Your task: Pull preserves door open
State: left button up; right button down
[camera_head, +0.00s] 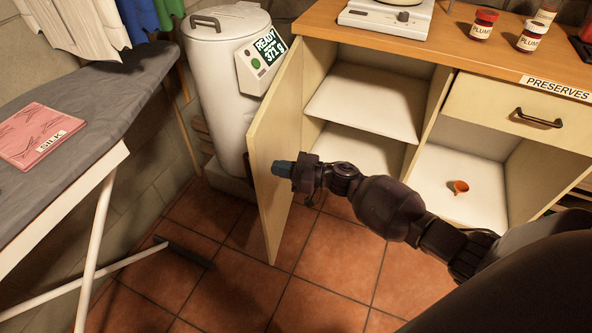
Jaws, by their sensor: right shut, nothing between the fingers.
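The preserves cabinet (432,123) has a wooden worktop with a "PRESERVES" label (555,87) on its right part. Its pale wooden door (272,215) stands swung wide open at the left, beside the white bin. The left compartment behind it is exposed, with an empty shelf (365,100). My right gripper (281,168) reaches in from the right and is shut and empty. My left gripper is not in view.
A white bin (215,95) with a display stands just left of the door. An ironing board (75,130) with a pink silk packet (38,135) is at the left. A small orange cup (460,187) lies in the right compartment, below a drawer (515,115). Plum jars (484,24) stand on top.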

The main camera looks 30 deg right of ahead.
jog(key=shift+w+a+f, duration=0.1)
jog(key=shift+w+a, duration=0.2)
jog(key=shift+a, duration=0.05)
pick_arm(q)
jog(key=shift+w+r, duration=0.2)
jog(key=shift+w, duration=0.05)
pick_arm(e)
jog(key=shift+w+a, duration=0.3)
jog(key=shift+a, duration=0.05)
pick_arm(q)
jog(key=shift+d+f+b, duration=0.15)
jog(key=shift+b, duration=0.2)
pick_arm(e)
jog(key=w+a+m+t+h, duration=0.3)
jog(key=w+a, duration=0.6)
jog(key=shift+w+a+h, duration=0.15)
jog(key=shift+a+h, duration=0.1)
jog(key=shift+h, duration=0.15)
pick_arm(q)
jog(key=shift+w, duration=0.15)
